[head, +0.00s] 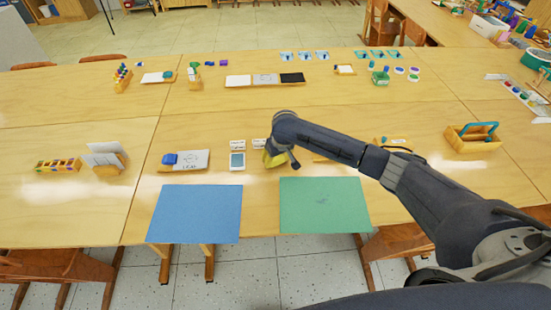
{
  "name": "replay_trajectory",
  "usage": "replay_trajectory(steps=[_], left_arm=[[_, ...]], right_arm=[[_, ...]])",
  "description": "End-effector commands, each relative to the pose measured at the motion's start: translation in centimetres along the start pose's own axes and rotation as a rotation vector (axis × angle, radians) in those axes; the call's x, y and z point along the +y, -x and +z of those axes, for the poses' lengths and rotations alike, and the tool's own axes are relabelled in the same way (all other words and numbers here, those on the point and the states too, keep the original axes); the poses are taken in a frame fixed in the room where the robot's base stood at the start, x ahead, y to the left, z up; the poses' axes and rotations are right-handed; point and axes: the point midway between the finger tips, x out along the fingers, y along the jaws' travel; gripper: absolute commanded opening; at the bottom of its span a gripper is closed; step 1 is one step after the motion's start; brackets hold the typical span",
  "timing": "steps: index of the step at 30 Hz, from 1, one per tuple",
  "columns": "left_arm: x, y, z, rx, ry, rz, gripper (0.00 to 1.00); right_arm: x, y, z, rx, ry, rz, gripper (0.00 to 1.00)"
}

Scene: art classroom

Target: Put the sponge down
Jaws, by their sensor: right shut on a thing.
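My right gripper (282,157) reaches in from the right and points down, low over the table just behind the green mat. It is shut on a yellow thing with a greenish edge, which I take to be the sponge (271,159). The gripper and wrist hide much of the sponge. I cannot tell whether it touches the table. My left gripper is not in view.
A blue mat (195,213) and a green mat (324,205) lie at the front edge. A board with a blue block (170,158) and a small pale-blue device (237,161) lie left of the gripper. A wooden caddy (473,140) stands right.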

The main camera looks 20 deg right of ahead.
Motion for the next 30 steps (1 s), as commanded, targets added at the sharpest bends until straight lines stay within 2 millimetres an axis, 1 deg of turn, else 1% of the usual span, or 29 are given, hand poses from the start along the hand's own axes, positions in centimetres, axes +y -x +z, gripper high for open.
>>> replay_trajectory(steps=[11, 12, 16, 17, 25, 28, 30], left_arm=[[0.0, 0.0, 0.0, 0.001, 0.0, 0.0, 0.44], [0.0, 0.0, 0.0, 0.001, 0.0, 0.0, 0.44], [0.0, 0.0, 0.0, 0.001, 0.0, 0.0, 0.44], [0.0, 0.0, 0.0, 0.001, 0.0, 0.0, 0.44], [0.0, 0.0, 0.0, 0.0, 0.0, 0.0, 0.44], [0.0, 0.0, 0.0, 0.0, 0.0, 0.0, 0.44], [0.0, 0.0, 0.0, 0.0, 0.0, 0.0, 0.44]], right_arm=[[0.0, -0.3, 0.1, -0.001, 0.0, 0.0, 0.08], [0.0, -0.2, 0.1, 0.0, 0.0, 0.0, 0.58], [0.0, -0.2, 0.1, 0.0, 0.0, 0.0, 0.73], [0.0, -0.2, 0.1, 0.0, 0.0, 0.0, 0.75], [0.0, -0.1, 0.0, 0.0, 0.0, 0.0, 0.75], [0.0, 0.6, -0.1, 0.002, 0.002, -0.001, 0.75], [0.0, 1.3, -0.1, 0.002, 0.001, -0.001, 0.75]])
